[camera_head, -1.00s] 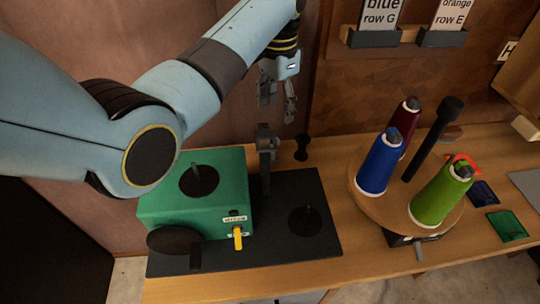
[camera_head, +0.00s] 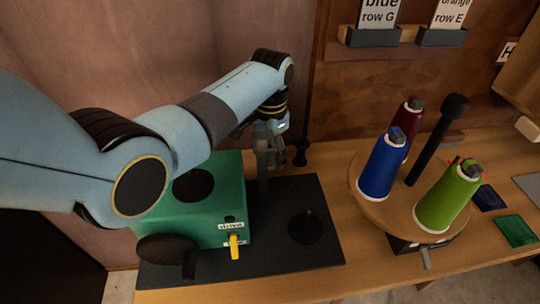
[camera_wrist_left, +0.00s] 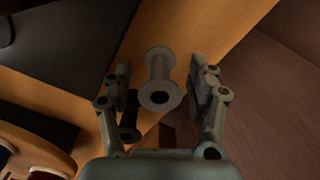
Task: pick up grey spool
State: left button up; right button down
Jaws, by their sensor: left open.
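The grey spool (camera_wrist_left: 160,75) shows in the left wrist view, its near flange and centre hole facing the camera. It lies between the two fingers of my left gripper (camera_wrist_left: 163,80), with a visible gap on both sides. In the head view my left gripper (camera_head: 269,158) is open, pointing down behind the green winder, near the wall. I cannot make out the grey spool there; the gripper and the machine's post are in that area. My right gripper is not in view.
A black spool (camera_head: 300,151) stands just right of the gripper; a dark spool (camera_wrist_left: 130,117) shows beside the left finger. The green winder (camera_head: 235,195) sits on a dark base (camera_head: 325,240). A round stand (camera_head: 385,212) with blue, green and dark red cones is right.

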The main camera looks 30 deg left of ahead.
pick_arm(q)
jog(key=shift+f, duration=0.4)
jog(key=c, duration=0.8)
notch_tip(320, 180, up, 10)
jog(key=shift+r+p, duration=0.1)
jog(key=shift+p, duration=0.55)
